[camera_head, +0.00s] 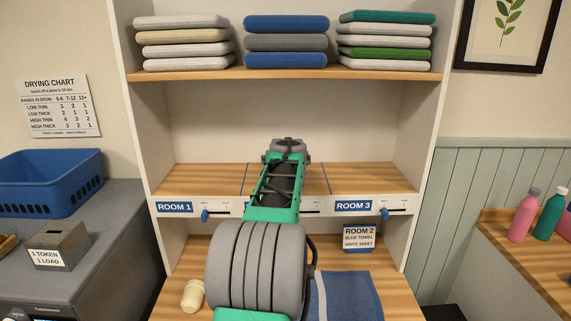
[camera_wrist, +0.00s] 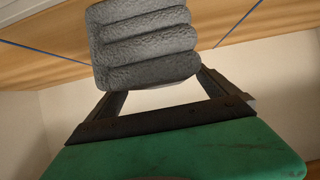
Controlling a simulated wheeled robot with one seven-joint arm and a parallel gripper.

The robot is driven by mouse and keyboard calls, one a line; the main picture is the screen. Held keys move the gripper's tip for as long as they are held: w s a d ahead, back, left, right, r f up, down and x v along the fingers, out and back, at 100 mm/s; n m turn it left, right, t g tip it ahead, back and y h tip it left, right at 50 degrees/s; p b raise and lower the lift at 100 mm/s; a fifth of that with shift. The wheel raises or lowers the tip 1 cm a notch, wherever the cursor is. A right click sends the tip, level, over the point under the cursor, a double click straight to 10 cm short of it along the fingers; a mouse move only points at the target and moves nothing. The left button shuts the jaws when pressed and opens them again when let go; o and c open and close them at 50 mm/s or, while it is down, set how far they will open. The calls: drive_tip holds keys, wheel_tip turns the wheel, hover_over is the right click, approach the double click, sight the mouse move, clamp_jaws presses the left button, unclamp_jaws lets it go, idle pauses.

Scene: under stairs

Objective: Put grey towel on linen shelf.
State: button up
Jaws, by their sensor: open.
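A folded grey towel (camera_wrist: 145,45) shows close up in the wrist view, against the wooden shelf boards. In the head view only a small grey part of it (camera_head: 288,144) shows past my gripper (camera_head: 286,158). It is at the middle section of the linen shelf (camera_head: 205,180), between two blue divider lines. My gripper (camera_wrist: 165,95) is open, its dark fingers near the towel's two sides. I cannot tell whether they touch it. My arm hides much of the shelf's middle.
Folded linens (camera_head: 286,42) fill the top shelf. A blue towel with white stripe (camera_head: 345,297), a ROOM 2 card (camera_head: 359,236) and a cream cup (camera_head: 192,295) are on the lower counter. A blue basket (camera_head: 48,183) stands left, bottles (camera_head: 524,215) right. The shelf's side sections are clear.

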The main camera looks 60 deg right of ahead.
drive_tip(key=b+v, duration=0.3)
drive_tip(key=v, duration=0.8)
drive_tip(key=w+a+f+n+t+y, duration=0.1)
drive_tip(key=w+a+f+n+y, duration=0.15)
drive_tip(key=w+a, duration=0.45)
drive_tip(key=w+a+f+n+y, duration=0.1)
drive_tip(key=w+a+f, duration=0.3)
drive_tip(key=a, duration=0.7)
drive_tip(key=w+a+f+n+t+y, duration=0.15)
drive_tip(key=w+a+f, duration=0.3)
drive_tip(key=a, duration=0.45)
drive_tip(key=s+a+f+n+g+y, duration=0.1)
drive_tip(key=a+f, duration=0.4)
drive_tip(key=a, duration=0.5)
drive_tip(key=s+a+f+n+g+y, duration=0.1)
drive_tip(key=s+a+f+n+y, duration=0.2)
drive_tip(key=a, duration=0.7)
drive_tip(key=s+a+f+n+g+y, duration=0.1)
drive_tip(key=s+a+f, duration=0.4)
drive_tip(key=a, duration=0.5)
drive_tip(key=f+n+g, duration=0.1)
drive_tip(key=n, duration=0.1)
drive_tip(key=shift+f+n+y, duration=0.35)
drive_tip(key=shift+n+y, duration=0.05)
drive_tip(key=shift+s+a, duration=0.1)
drive_tip(key=shift+s, duration=0.05)
